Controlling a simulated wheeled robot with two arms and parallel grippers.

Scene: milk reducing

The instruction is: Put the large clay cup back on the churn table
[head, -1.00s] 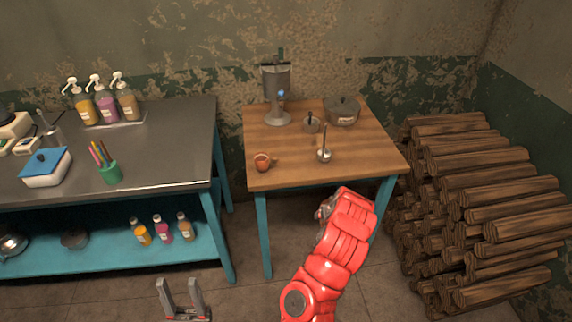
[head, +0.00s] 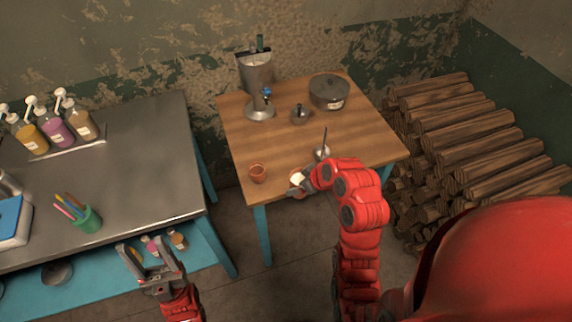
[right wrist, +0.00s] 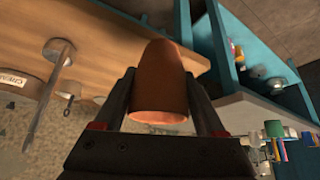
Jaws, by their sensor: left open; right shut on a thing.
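The churn table (head: 350,150) has a wooden top and teal legs. My right gripper (head: 306,180) is shut on a brown clay cup (head: 296,178) at the table's front edge, and a pale patch shows at its mouth. In the right wrist view the cup (right wrist: 160,85) sits between both fingers, its opening towards the camera. I cannot tell whether it touches the tabletop. My left gripper (head: 150,250) is open and empty, low in front of the metal bench.
A metal bench (head: 130,160) is at left, with bottles and a pen cup (head: 87,218). Stacked logs (head: 480,140) are at right.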

